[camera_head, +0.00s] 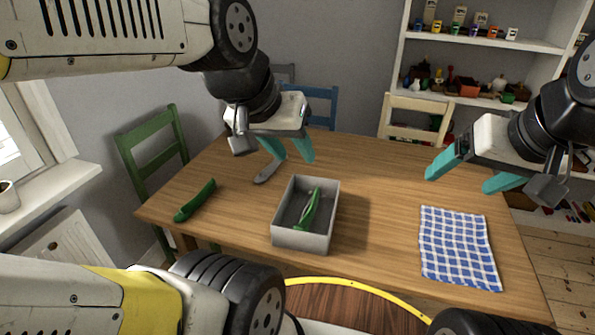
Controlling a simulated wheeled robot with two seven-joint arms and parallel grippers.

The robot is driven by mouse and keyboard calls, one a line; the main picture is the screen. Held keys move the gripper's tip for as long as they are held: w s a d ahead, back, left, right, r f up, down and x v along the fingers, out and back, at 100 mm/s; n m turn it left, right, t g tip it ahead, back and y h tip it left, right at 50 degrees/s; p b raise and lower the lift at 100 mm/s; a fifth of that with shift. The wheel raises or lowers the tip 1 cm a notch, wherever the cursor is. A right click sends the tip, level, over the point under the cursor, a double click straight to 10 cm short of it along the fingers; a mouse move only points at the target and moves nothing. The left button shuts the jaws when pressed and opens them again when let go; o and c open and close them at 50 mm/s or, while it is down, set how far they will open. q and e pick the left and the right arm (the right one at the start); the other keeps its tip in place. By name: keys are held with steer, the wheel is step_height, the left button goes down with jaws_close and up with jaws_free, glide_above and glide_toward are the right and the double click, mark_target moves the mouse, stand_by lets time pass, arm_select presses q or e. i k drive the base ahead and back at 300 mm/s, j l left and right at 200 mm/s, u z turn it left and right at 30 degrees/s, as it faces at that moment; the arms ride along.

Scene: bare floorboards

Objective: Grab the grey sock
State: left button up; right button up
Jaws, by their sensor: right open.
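A long, narrow grey item (265,175), which looks like the grey sock, lies on the wooden table (375,180) left of the middle. My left gripper (293,153) is above the table at the far end of this item. Its teal fingers are apart, and the left finger overlaps the item's far end in the picture. I cannot tell whether they touch. My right gripper (467,178) is open and empty above the right side of the table.
A grey box (290,239) with a green item (312,210) inside stands near the front edge. Another green item (195,200) lies at the left. A blue checked cloth (457,247) lies at the right. Chairs and shelves stand behind.

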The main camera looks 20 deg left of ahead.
mark_target(263, 176)
steer(key=i+j, duration=0.1)
steer(key=j, duration=0.35)
steer(key=i+j+u, duration=0.15)
steer(key=j, duration=0.7)
steer(key=i+j+u, duration=0.15)
steer(key=j, duration=0.3)
steer(key=i+j, duration=0.15)
steer(key=j, duration=0.25)
steer(key=i+j+u, duration=0.1)
steer(key=j, duration=0.3)
steer(key=i, duration=0.05)
